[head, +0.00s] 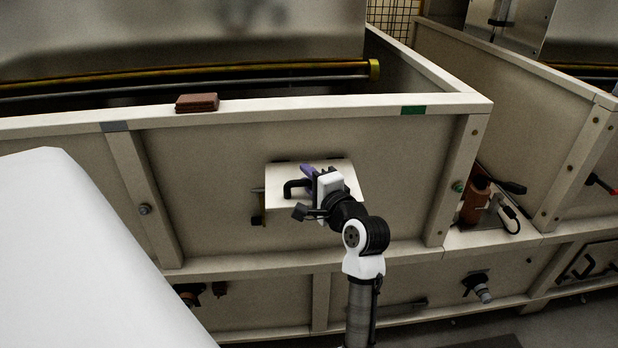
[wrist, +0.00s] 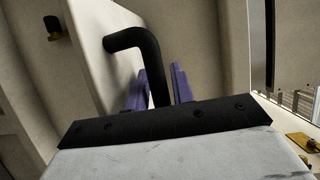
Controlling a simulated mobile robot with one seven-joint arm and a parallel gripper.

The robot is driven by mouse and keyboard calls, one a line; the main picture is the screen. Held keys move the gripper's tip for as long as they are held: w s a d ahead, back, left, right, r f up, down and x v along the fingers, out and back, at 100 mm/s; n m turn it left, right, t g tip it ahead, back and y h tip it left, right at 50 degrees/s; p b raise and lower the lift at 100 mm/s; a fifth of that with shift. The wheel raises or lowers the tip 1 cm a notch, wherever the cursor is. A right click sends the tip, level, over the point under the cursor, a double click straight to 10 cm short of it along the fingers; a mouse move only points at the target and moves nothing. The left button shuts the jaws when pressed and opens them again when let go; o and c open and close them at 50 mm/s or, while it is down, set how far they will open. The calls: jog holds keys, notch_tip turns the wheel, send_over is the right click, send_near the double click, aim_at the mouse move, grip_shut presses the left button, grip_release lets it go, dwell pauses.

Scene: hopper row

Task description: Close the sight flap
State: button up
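The sight flap (head: 341,170) is a pale panel on the front wall of the hopper, with dark hinges along its top edge. It looks swung out from the wall, its lower edge towards me. It shows in the wrist view as a pale slab (wrist: 98,50). A black bent handle (head: 292,185) stands out from it; in the wrist view the handle (wrist: 140,40) runs down between my purple fingers. My gripper (head: 308,174) is at the handle, one finger on each side with almost no gap, and looks shut on it.
A brass pin with a black knob (head: 257,220) sits at the flap's lower left. A brown block (head: 197,103) lies on the hopper rim. An orange-brown canister (head: 475,202) stands on the ledge to the right.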

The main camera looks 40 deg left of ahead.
grip_shut()
jog(key=shift+f, duration=0.15)
